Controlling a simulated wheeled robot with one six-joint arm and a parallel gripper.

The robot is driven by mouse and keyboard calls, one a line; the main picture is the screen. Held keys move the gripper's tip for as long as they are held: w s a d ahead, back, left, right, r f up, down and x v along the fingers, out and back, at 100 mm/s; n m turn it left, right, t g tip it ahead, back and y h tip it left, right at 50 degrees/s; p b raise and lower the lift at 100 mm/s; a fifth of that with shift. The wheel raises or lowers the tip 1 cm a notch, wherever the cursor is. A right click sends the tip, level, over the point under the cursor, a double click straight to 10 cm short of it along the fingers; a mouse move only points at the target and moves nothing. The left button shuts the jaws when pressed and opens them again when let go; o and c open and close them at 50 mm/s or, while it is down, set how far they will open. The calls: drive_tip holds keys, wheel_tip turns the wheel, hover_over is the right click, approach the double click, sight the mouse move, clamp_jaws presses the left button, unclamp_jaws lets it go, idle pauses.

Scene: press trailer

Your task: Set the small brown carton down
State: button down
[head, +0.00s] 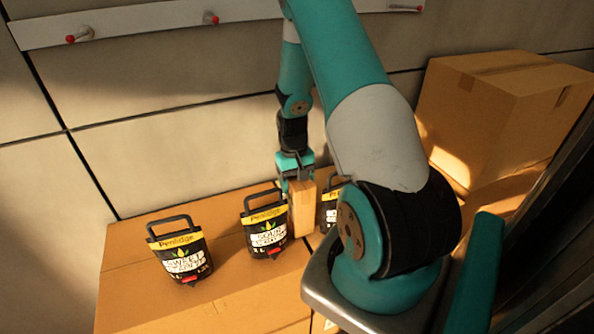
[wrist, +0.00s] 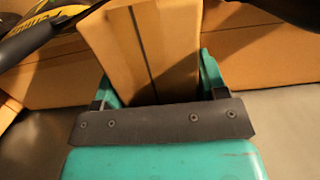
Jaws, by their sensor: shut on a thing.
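The small brown carton (head: 303,208) is upright in my gripper (head: 296,182), between two black bags in the head view. My gripper is shut on its upper part. In the wrist view the carton (wrist: 143,50) stands between the teal fingers of my gripper (wrist: 160,88), with a dark stripe down its face. Its lower end is close to the top of the large cardboard box (head: 235,303); I cannot tell whether it touches.
A black Sweet bag (head: 181,252) and a black Sour bag (head: 266,229), both with handles, stand on the large box. A third bag (head: 329,207) is partly hidden behind my arm. Stacked cartons (head: 500,110) stand at the right. A peg rail (head: 150,22) is on the wall.

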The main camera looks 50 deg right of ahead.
drive_tip(key=shift+f, duration=0.55)
drive_tip(key=shift+f, duration=0.15)
drive_tip(key=shift+c, duration=0.8)
unclamp_jaws()
